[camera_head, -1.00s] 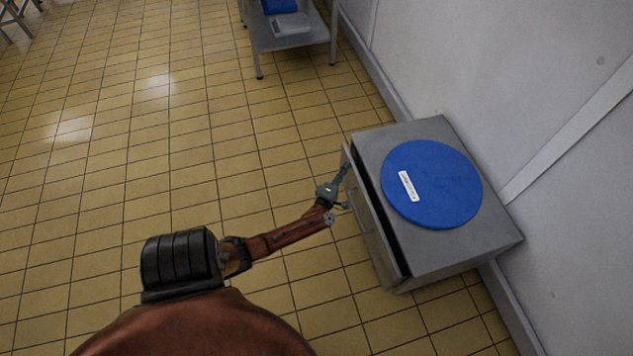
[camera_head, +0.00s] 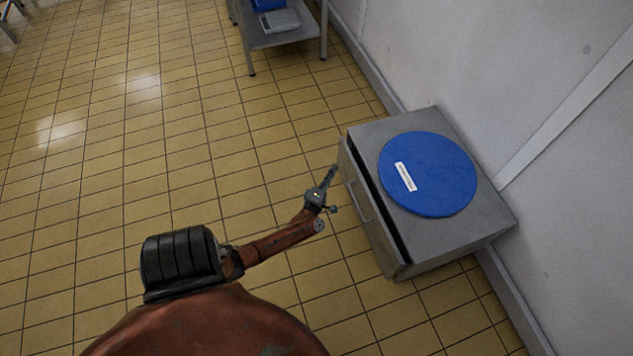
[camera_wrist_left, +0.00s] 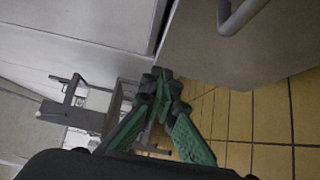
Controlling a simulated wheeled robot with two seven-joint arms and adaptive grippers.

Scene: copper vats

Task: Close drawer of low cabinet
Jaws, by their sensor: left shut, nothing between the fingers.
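The low cabinet (camera_head: 455,238) is a grey metal box against the wall at the right of the head view. Its drawer (camera_head: 372,225) stands slightly open, with a dark gap behind its front. The drawer handle (camera_head: 362,203) is a bar on the front; it also shows at the top of the left wrist view (camera_wrist_left: 243,14). My left gripper (camera_head: 334,170) is shut and empty, just left of the drawer front's far end and apart from the handle. Its green fingers (camera_wrist_left: 160,85) meet in the left wrist view. My right gripper is not in view.
A round blue lid (camera_head: 430,185) with a white label lies on the cabinet top. A metal shelf table (camera_head: 285,38) with a blue item stands farther along the wall. The tiled floor (camera_head: 190,130) left of the cabinet is clear.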

